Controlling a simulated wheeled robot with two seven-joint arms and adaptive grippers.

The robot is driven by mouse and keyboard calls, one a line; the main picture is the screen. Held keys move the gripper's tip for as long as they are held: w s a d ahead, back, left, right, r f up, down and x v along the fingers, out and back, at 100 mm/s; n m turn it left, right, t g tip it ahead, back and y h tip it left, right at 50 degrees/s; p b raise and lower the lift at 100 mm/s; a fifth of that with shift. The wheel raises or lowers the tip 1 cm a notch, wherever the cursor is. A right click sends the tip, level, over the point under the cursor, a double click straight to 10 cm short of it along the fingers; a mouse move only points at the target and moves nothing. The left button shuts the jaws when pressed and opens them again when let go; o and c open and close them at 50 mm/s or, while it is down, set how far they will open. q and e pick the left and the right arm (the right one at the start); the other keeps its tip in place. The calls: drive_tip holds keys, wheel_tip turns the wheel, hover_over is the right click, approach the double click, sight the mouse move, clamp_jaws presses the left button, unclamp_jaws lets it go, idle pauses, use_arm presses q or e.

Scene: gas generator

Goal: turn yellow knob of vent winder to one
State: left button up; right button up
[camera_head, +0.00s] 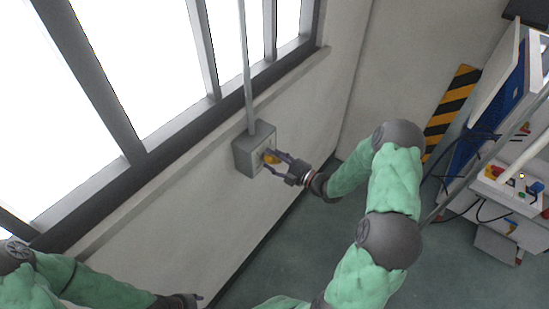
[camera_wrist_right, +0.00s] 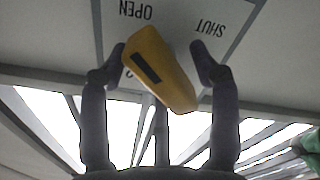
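The vent winder is a grey box (camera_head: 254,146) on the wall below the window, with a yellow knob (camera_head: 271,157) on its face. In the right wrist view the knob (camera_wrist_right: 160,70) sits tilted, a dark mark on it, in front of a plate (camera_wrist_right: 180,20) with upside-down OPEN and SHUT. My right gripper (camera_head: 274,160) is at the knob, its fingers spread on either side; in the wrist view (camera_wrist_right: 158,62) the left fingertip is close to or touching the knob, and a gap shows on the right. My left gripper (camera_head: 188,300) is low at the bottom edge, its fingers unclear.
A grey pipe (camera_head: 246,70) rises from the box past the window frame (camera_head: 205,50). At the right stand a blue and white cabinet (camera_head: 505,85), a striped yellow-black panel (camera_head: 450,108) and equipment with cables (camera_head: 515,185). Green floor (camera_head: 300,245) is clear below the wall.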

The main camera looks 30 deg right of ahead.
drive_tip(key=c, duration=1.1)
drive_tip(key=m+b, duration=0.1)
drive_tip(key=m, duration=0.2)
drive_tip(key=shift+f+m, duration=0.15)
drive_tip(key=shift+m, duration=0.25)
drive_tip(key=m, duration=0.4)
drive_tip(key=shift+d+f+m, duration=0.1)
drive_tip(key=shift+m, duration=0.2)
drive_tip(key=m, duration=0.4)
drive_tip(key=m+p, duration=0.1)
drive_tip(key=m, duration=0.4)
drive_tip(key=shift+f, duration=0.2)
drive_tip(key=shift+m, duration=0.3)
